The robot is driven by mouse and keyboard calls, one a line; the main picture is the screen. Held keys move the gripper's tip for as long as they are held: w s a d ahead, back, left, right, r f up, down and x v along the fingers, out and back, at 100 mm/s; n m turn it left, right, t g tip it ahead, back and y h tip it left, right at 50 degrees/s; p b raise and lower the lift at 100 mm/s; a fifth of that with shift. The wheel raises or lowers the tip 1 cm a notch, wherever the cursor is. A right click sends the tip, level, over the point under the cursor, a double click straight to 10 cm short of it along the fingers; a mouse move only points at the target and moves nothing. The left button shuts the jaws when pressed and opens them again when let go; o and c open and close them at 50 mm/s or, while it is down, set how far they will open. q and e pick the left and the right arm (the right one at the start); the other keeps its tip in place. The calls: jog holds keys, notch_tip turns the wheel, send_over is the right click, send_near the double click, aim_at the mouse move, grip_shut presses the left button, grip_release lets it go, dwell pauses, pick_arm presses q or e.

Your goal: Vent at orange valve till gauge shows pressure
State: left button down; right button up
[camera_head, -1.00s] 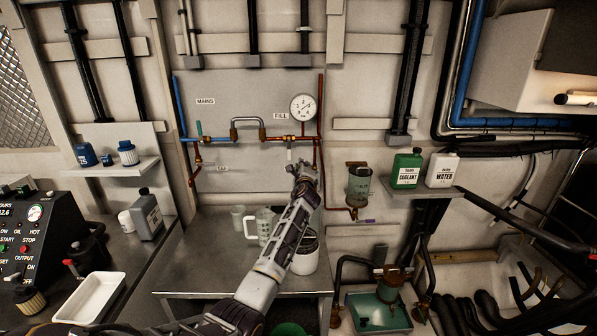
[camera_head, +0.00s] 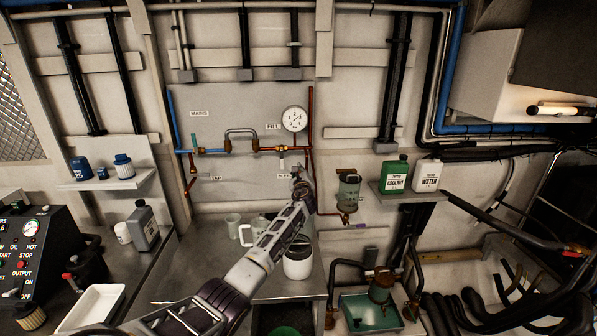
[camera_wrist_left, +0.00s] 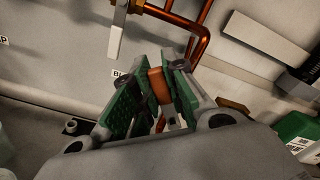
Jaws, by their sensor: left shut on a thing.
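The round white pressure gauge (camera_head: 294,119) is on the wall panel, above the copper pipe. Its needle is too small to read. My left gripper (camera_head: 298,172) is below the gauge, at the copper pipework. In the left wrist view, its green-padded fingers (camera_wrist_left: 156,66) are shut on an orange piece (camera_wrist_left: 157,86), which looks like the orange valve's handle. The fingers hide much of the valve body. A white lever (camera_wrist_left: 115,42) hangs from a brass fitting beside the fingers, apart from them. It also shows in the head view (camera_head: 282,164). My right gripper is not in view.
A sight-glass bowl (camera_head: 348,190) is close right of the gripper. A shelf further right holds a green coolant bottle (camera_head: 396,175) and a white water bottle (camera_head: 426,176).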

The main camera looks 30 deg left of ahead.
pick_arm(q)
jog(key=shift+f, duration=0.2)
jog(key=c, duration=1.8)
grip_release()
jog(key=o, duration=0.4)
jog(key=shift+r, duration=0.15)
jog(key=shift+s+d, duration=0.15)
jog(key=shift+v, duration=5.85)
